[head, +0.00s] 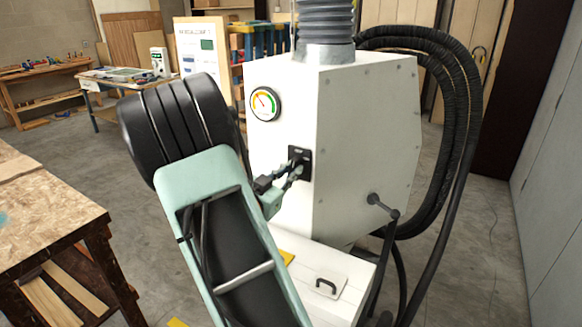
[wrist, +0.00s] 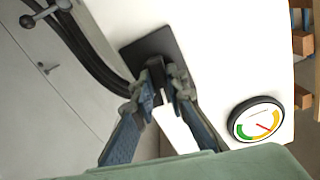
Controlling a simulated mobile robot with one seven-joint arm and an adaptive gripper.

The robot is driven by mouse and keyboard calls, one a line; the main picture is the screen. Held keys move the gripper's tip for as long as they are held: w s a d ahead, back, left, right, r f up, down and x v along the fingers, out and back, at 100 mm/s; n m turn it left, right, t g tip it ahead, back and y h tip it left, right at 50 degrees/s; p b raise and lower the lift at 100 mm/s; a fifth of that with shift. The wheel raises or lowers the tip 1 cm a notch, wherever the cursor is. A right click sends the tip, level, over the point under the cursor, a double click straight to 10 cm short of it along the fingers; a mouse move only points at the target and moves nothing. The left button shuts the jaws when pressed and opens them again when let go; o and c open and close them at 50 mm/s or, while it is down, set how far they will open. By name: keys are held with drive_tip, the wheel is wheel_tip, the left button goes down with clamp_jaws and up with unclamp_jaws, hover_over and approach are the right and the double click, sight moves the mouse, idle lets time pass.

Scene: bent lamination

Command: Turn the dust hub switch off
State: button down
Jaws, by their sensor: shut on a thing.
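The dust hub (head: 365,120) is a large white cabinet in the middle of the head view. Its switch (head: 301,153) is a small black plate on the front face, below and right of the round gauge. In the wrist view the switch plate (wrist: 150,46) is at upper centre, with a dark lever (wrist: 156,72) standing out from it. My gripper (head: 292,172) is at the switch. In the wrist view my gripper (wrist: 160,86) has one finger on each side of the lever, shut on it. The fingertips partly hide the lever, and I cannot read any on/off marking.
A round gauge (head: 265,104) is on the hub's face, beside my arm. A crank handle (head: 383,206) sticks out at the lower right, near black hoses (head: 462,150). A wooden workbench (head: 50,210) stands at the left. Open floor lies at the right.

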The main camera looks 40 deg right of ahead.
drive_tip(key=shift+n+p, duration=0.5)
drive_tip(key=shift+n, duration=0.5)
drive_tip(key=c, duration=1.9)
unclamp_jaws()
drive_tip(key=shift+c, duration=0.2)
drive_tip(key=shift+a, duration=0.1)
drive_tip(key=v, duration=1.2)
